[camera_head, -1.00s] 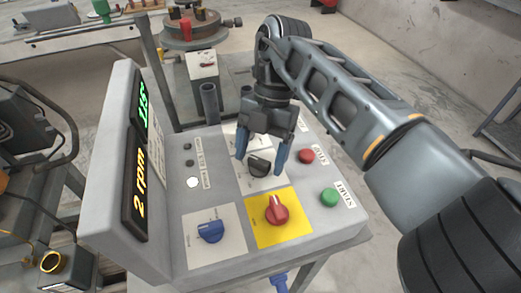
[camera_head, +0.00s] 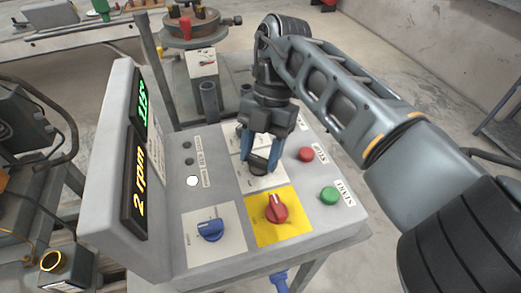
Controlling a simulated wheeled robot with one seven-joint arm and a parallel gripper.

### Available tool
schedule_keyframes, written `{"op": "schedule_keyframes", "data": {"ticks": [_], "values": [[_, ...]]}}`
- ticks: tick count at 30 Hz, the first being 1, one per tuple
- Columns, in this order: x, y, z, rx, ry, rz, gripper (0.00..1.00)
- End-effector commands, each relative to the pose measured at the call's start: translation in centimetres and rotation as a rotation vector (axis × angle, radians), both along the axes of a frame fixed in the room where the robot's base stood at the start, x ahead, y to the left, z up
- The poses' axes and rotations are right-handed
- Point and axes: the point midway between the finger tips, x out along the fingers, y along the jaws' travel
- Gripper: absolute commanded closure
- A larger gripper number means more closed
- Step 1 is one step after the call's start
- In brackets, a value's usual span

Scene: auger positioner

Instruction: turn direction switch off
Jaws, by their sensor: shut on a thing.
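The control panel (camera_head: 225,259) stands in the middle of the view. A black knob (camera_head: 259,165) sits on a white plate in the middle column, above the red knob on yellow. I take it to be the direction switch, though its label is not readable. My gripper (camera_head: 260,162) comes down from above with its blue fingers shut on this black knob, one finger on either side. The fingers and wrist hide part of the knob and the plate, so the knob's exact angle cannot be told.
A red knob (camera_head: 276,208) on a yellow plate and a blue knob (camera_head: 211,230) sit nearer. The red stop button (camera_head: 306,154) and green start button (camera_head: 329,195) are at the right. A lit display (camera_head: 139,165) rises at the left.

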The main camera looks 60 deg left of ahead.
Motion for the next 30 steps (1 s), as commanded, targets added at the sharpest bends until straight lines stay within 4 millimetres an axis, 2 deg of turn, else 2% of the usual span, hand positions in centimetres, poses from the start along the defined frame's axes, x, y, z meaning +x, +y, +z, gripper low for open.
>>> {"op": "schedule_keyframes", "data": {"ticks": [8,30], "values": [[0.07,0.07,-0.01,-0.002,-0.002,0.094,0.79],[-0.16,0.30,0.07,-0.001,-0.003,0.656,0.79]]}}
